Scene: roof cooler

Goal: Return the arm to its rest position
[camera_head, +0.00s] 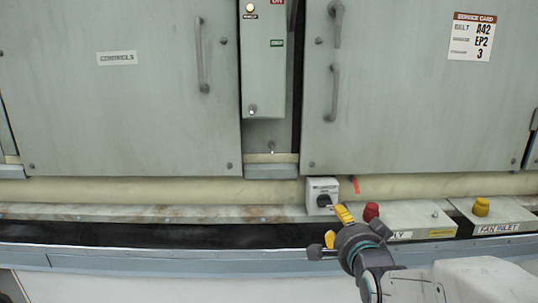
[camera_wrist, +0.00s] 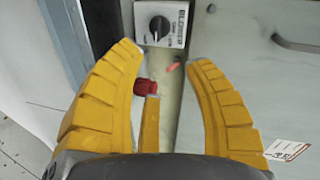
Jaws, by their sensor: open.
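My gripper (camera_head: 337,227) is open and empty in the head view, reaching in from the lower right, in front of the ledge below the cabinet doors. In the wrist view my gripper (camera_wrist: 163,54) shows two yellow fingers spread wide, with nothing held between them. A narrow yellow piece stands low between them; I cannot tell whether it is a finger. The grey switch box (camera_head: 322,190) with a black knob lies beyond the fingertips. It also shows in the wrist view (camera_wrist: 178,10), labelled as a blower switch.
A red knob (camera_head: 371,211) is close behind my gripper and partly hidden; it also shows in the wrist view (camera_wrist: 142,87). A yellow knob (camera_head: 481,207) sits on the fan inlet box (camera_head: 493,227). Cabinet doors (camera_head: 120,90) with handles fill the back. The left ledge is clear.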

